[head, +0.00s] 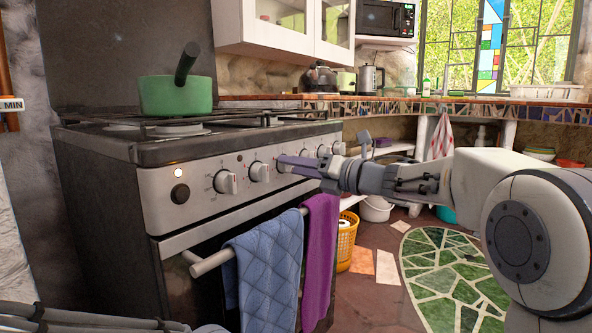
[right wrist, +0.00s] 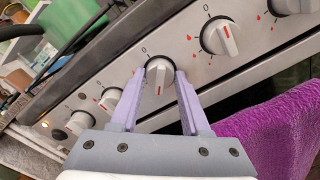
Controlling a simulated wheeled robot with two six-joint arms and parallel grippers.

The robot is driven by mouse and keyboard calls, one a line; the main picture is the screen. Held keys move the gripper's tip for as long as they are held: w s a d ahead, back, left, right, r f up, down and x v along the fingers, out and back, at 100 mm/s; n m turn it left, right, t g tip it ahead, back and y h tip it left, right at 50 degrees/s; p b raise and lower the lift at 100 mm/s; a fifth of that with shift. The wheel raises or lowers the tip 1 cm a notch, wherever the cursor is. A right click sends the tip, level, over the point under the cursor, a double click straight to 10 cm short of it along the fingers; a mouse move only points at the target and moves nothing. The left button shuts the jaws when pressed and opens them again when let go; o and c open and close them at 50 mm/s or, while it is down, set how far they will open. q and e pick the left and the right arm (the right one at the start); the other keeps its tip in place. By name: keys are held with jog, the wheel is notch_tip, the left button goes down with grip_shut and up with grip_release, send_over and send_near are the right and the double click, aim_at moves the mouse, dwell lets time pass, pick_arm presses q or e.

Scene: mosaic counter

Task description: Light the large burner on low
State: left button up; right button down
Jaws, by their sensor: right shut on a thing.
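The stove (head: 140,150) has a sloped front panel with a row of white knobs. My right gripper (head: 284,163) reaches the panel from the right. In the right wrist view, its purple fingers (right wrist: 162,82) close on both sides of the third knob from the left (right wrist: 158,72). A "0" mark is printed above that knob; its exact angle is hard to tell. The knobs to its left (head: 259,171) and right (right wrist: 219,37) are free. On the cooktop, a burner (head: 178,129) sits beneath the green pot; no flame shows. My left gripper is not in view.
A green pot (head: 176,96) with a dark handle stands on the left of the cooktop. An orange light (head: 178,172) glows above a black button (head: 180,193). Blue (head: 265,265) and purple (head: 319,250) towels hang on the oven handle (head: 212,262) below the gripper.

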jog(key=shift+f, duration=0.1)
jog(key=shift+c, duration=1.9)
grip_release()
pick_arm(q)
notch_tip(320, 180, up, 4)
jog(key=p, duration=0.3)
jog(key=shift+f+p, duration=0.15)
jog(key=shift+p, duration=0.2)
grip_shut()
pick_arm(e)
jog(key=v, duration=1)
jog(key=shift+s+d, duration=0.15)
jog(key=shift+d, duration=0.05)
